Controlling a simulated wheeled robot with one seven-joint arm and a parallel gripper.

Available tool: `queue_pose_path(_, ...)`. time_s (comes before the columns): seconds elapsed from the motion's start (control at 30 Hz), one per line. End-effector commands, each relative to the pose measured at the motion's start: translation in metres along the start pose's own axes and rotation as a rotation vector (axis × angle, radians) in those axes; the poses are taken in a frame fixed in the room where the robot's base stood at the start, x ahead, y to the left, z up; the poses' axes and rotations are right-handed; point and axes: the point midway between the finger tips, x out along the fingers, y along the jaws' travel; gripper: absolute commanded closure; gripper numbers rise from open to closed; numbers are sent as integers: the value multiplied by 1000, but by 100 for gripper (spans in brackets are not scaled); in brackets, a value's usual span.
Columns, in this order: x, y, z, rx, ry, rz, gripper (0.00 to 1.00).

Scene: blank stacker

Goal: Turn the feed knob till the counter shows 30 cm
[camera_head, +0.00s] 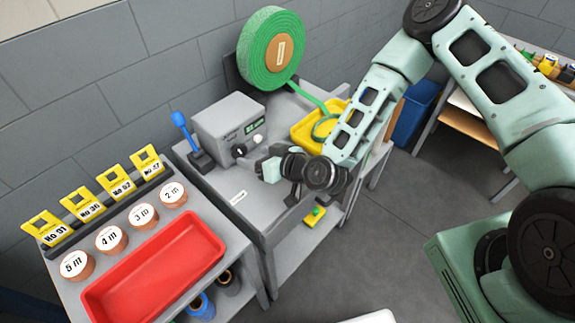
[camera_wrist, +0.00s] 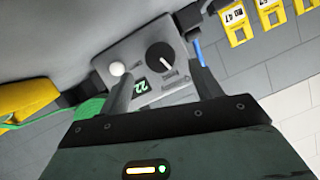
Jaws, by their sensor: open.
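The feed unit is a grey box (camera_head: 222,118) on the grey bench. The black feed knob (camera_head: 239,150) sits low on its front; in the wrist view the knob (camera_wrist: 160,56) shows a white pointer mark. The counter (camera_head: 254,126) is a small green display; in the wrist view the counter (camera_wrist: 140,87) is upside down and appears to read 22. A white button (camera_wrist: 116,68) sits beside the knob. My gripper (camera_head: 251,162) is just in front of the box. In the wrist view my gripper (camera_wrist: 163,84) is open, its fingers either side of the knob; contact cannot be told.
A blue-handled lever (camera_head: 181,122) stands left of the box. A green strip roll (camera_head: 259,79) stands behind, its strip running to a yellow tray (camera_head: 300,132). A red tray (camera_head: 155,270), labelled rolls and yellow tags are at the left. A yellow box with green button (camera_head: 309,221) is below.

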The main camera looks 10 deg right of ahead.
Motion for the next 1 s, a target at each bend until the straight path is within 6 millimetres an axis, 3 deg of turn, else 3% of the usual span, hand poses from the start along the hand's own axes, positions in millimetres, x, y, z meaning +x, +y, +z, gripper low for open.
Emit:
queue_pose_path(0.2, -52, 1, 2, -1, -1, 0, 35)
queue_pose_path(0.43, -100, -1, -4, 2, -3, 1, 35)
queue_pose_path(0.7, -117, -1, -1, 1, -1, 0, 35)
queue_pose_path(1.0, -118, 0, 0, 0, 0, 0, 35)
